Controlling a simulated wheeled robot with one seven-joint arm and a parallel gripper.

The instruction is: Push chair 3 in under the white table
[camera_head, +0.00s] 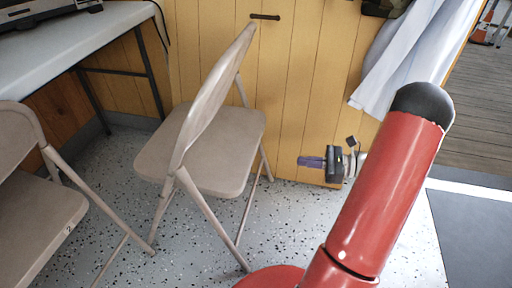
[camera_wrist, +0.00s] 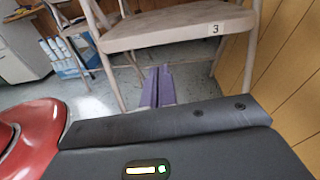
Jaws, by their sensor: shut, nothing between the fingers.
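Chair 3 is a beige folding chair (camera_head: 228,158) in the middle of the head view. It stands on the speckled floor to the right of the white table (camera_head: 92,42), with its seat clear of the tabletop. In the wrist view its seat edge (camera_wrist: 165,40) carries a "3" label. My gripper (camera_head: 302,161) is low, to the right of the chair and near the wooden wall. Its purple fingers (camera_wrist: 158,70) are closed together and empty. They point toward the space below the seat edge, between the chair's legs; I cannot tell whether they touch anything.
Another beige chair (camera_head: 35,225), labelled 2, stands at the left front. The yellow plank wall (camera_head: 290,90) runs behind chair 3, with white cloth (camera_head: 400,55) hanging at right. A dark mat (camera_head: 470,235) lies at right. Speckled floor is open in front of chair 3.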

